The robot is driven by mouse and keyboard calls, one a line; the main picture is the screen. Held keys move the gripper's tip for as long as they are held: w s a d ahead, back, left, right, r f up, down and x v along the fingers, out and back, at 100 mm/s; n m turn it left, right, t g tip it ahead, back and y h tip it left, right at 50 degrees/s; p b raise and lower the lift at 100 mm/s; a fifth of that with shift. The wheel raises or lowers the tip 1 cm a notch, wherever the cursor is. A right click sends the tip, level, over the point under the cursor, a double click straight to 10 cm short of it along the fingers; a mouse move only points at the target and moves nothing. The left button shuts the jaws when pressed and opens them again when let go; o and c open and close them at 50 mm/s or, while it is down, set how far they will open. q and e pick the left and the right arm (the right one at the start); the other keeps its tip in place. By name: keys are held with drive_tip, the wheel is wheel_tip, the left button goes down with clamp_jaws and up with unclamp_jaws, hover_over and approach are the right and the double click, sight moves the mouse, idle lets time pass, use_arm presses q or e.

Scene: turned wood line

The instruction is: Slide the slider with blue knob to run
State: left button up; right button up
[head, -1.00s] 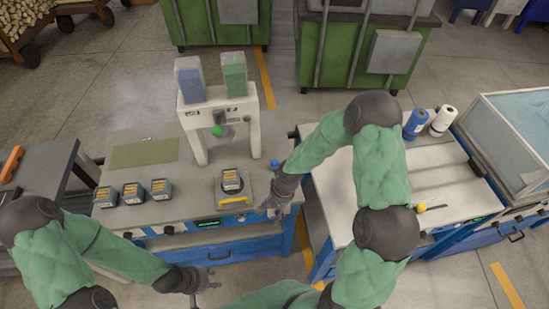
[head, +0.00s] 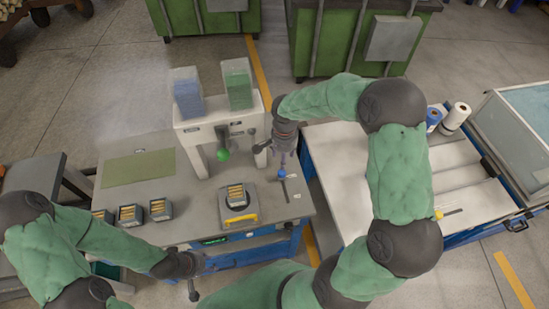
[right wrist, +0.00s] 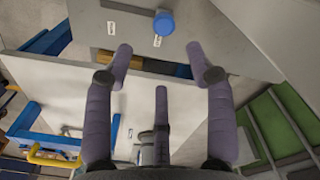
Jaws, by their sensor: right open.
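The slider's blue knob (head: 281,173) stands on the right end of the press table, beside a dark slot with small labels. In the right wrist view the blue knob (right wrist: 163,23) lies ahead of the fingertips, between two small white labels too small to read. My right gripper (right wrist: 165,62) is open, its fingers spread and empty, apart from the knob. In the head view my right gripper (head: 283,158) is just above and behind the knob. My left gripper (head: 192,285) hangs at the table's front edge; its fingers are too small to tell.
A white press (head: 222,130) with a green knob (head: 223,155) stands left of the slider. In front of it is a fixture with a yellow handle (head: 241,218). Several grey trays (head: 130,215) sit further left. A second bench (head: 400,175) stands to the right.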

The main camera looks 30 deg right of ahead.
sight(282, 172)
drive_tip(key=f, duration=1)
drive_tip(key=shift+w+f+b, duration=0.3)
drive_tip(key=shift+f+b, duration=0.05)
drive_tip(key=shift+b, duration=0.05)
clamp_jaws()
